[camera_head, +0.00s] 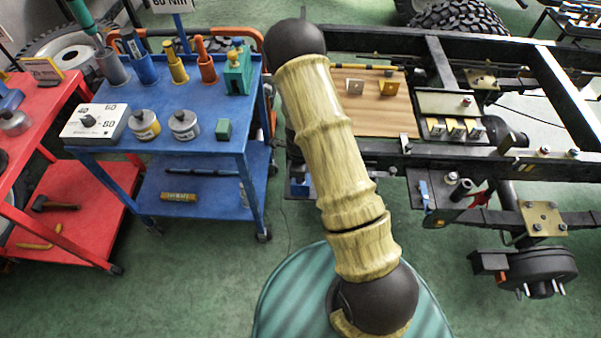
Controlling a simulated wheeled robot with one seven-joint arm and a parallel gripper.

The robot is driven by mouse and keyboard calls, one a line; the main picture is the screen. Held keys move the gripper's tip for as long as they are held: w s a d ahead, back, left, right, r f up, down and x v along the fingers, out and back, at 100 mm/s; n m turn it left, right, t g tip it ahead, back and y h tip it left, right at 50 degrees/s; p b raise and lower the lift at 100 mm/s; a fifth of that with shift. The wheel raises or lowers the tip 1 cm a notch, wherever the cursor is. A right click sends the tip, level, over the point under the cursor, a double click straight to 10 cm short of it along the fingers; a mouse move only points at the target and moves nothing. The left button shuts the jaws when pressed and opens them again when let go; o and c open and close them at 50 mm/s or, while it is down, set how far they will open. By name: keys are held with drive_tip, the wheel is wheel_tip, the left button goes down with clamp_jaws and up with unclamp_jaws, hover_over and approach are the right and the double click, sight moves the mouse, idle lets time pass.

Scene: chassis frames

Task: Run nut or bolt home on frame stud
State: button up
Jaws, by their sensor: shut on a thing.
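The dark chassis frame (440,62) fills the right side, with several bolts and studs on its rails and brackets. Silver bolt heads (545,149) sit on the near rail. A tan plate (541,219) with several bolts lies lower on the frame. A wheel hub (536,268) with pale studs projecting downward is at the lower right. My arm (325,150) crosses the middle and covers part of the frame. My gripper is not visible, and neither is anything held in it. I cannot tell which stud is the task's.
A red trolley (85,205) stands at far left. Green floor (190,290) is clear in front of the trolleys.

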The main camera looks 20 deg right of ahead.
drive_tip(key=m+p, duration=0.2)
drive_tip(key=m, duration=0.1)
drive_tip(key=shift+r+m, duration=0.15)
drive_tip(key=shift+m, duration=0.55)
drive_tip(key=shift+m+p, duration=0.95)
drive_tip(key=shift+m, duration=0.25)
drive_tip(key=m+p, duration=0.2)
drive_tip(key=m, duration=0.1)
drive_tip(key=shift+m, duration=0.3)
